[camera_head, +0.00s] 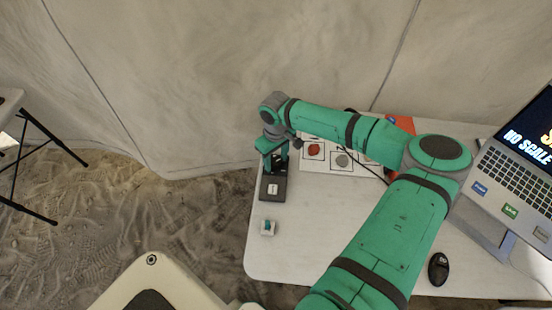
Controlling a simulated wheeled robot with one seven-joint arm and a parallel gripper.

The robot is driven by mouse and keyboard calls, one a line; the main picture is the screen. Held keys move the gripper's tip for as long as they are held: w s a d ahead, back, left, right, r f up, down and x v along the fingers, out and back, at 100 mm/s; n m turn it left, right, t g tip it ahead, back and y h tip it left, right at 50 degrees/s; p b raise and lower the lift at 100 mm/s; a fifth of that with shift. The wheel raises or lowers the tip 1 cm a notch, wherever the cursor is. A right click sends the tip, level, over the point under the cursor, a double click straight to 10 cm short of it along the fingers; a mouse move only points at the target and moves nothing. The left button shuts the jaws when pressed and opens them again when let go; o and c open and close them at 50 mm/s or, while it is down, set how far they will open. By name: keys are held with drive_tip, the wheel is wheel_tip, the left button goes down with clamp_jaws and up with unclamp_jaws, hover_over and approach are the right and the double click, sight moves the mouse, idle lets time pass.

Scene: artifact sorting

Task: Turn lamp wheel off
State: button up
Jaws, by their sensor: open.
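My gripper (274,163) points down at the left end of the white table, just above and behind a dark grey box (272,188) with a small white label. Its fingers are small and partly merge with dark parts behind them, but they hold nothing that I can make out. I cannot clearly identify the lamp or its wheel; the dark box may belong to it, and my gripper and wrist hide part of that area. I cannot tell whether the gripper touches anything.
The white table (290,255) also holds a small white block with a teal top (268,228), a sheet with a red piece (314,151) and a grey piece (343,160), a black mouse (438,269) and a laptop (515,170). A tent wall stands close behind.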

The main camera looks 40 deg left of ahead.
drive_tip(key=c, duration=1.1)
drive_tip(key=shift+o, duration=0.2)
drive_tip(key=n, duration=0.3)
drive_tip(key=shift+s+n, duration=0.1)
drive_tip(key=shift+n, duration=0.3)
drive_tip(key=n, duration=0.3)
drive_tip(key=shift+n, duration=0.3)
drive_tip(key=n, duration=0.6)
drive_tip(key=shift+n, duration=0.4)
